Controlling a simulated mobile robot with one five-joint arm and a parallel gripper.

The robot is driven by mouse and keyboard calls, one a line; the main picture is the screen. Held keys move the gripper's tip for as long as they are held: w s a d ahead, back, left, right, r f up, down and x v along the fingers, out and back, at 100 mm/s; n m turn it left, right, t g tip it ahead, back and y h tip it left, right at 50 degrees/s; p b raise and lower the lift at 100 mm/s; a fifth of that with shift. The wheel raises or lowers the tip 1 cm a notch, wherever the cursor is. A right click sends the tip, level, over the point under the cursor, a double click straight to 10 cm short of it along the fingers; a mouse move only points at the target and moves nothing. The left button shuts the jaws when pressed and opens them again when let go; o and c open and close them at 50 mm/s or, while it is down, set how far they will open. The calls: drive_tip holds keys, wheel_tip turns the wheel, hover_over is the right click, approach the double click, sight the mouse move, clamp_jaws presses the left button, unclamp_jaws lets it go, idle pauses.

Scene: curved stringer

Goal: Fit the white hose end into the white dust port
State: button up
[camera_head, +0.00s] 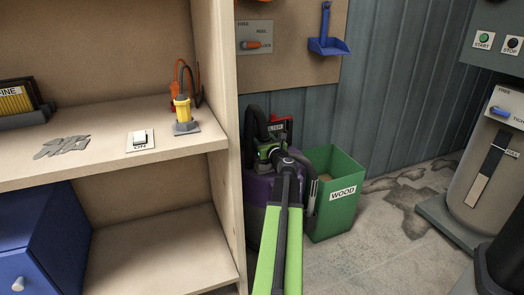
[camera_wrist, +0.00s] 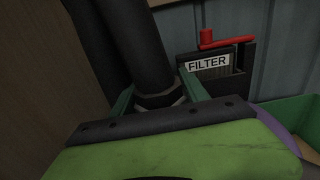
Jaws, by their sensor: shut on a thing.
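In the wrist view the green fingers of my gripper (camera_wrist: 159,92) are shut on a thick black hose (camera_wrist: 135,42), around its dark collar with a pale grey rim. In the head view my gripper (camera_head: 271,143) is above the purple vacuum body (camera_head: 257,192), and the black hose (camera_head: 256,118) curves beside it. A pale grey ribbed tube end (camera_head: 312,193) stands to the right of my arm, by the green bin. I cannot make out a clearly white hose end or a white dust port in either view. My arm hides much of the vacuum.
A black filter holder with a red handle (camera_wrist: 228,40) is behind the hose. The green WOOD bin (camera_head: 336,205) stands right of the vacuum. The wooden shelf's side panel (camera_head: 229,150) is close on the left. Open floor (camera_head: 395,235) lies to the right.

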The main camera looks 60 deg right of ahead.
drive_tip(key=shift+f+b, duration=2.2)
drive_tip(key=o, duration=1.5)
drive_tip(key=shift+r, duration=0.1)
drive_tip(key=shift+r, duration=0.1)
